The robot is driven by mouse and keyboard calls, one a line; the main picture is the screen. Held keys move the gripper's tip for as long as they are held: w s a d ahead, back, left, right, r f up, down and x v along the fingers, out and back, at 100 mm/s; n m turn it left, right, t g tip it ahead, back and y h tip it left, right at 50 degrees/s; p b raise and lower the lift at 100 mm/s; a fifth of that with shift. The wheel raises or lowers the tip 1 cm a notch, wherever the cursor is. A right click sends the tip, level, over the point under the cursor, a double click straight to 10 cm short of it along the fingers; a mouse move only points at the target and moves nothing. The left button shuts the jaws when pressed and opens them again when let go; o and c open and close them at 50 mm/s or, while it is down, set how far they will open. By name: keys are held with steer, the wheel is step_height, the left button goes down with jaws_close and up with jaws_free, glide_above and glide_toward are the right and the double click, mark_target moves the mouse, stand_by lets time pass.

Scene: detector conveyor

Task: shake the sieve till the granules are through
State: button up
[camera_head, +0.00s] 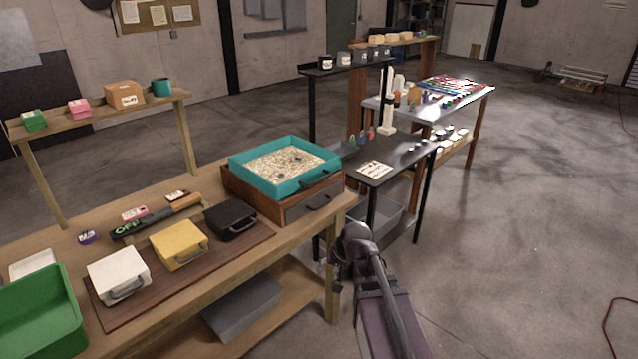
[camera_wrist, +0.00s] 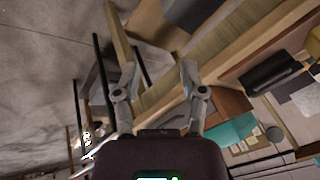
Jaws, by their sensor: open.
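The sieve (camera_head: 318,179) is a teal, square-walled tray on a wooden box (camera_head: 299,210) at the right end of the workbench. Beige granules (camera_head: 280,165) with a few dark lumps lie in it; its mesh is hidden under them. My arm rises in front of the bench's right end, to the right of and below the sieve in the head view. My gripper (camera_wrist: 158,72) is open in the wrist view, with nothing seen between its fingers. It is apart from the sieve. A teal surface shows right of the fingers there, but I cannot tell which part it is.
White (camera_head: 118,271), yellow (camera_head: 179,244) and black (camera_head: 231,218) handled boxes stand left of the sieve. A green bin (camera_head: 42,315) is at the bench's left end.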

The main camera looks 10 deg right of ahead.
steer(key=w+r+m+t+y, duration=0.1)
steer(key=w+r+m+t, duration=0.15)
steer(key=w, duration=0.55)
steer(key=m+t+b, duration=0.2)
steer(key=m+t, duration=0.7)
steer(key=m, duration=0.1)
glide_toward(321, 180)
steer(key=s, duration=0.3)
steer(key=shift+d+r+h, duration=0.25)
steer(key=shift+r+h, duration=0.15)
steer(key=shift+r, duration=0.05)
steer(key=shift+n, duration=0.25)
steer(key=b+x, duration=0.3)
steer(key=x, duration=1)
steer(key=shift+w+a+f, duration=0.1)
steer(key=shift+w+f, duration=0.15)
steer(key=shift+w, duration=0.1)
jaws_close()
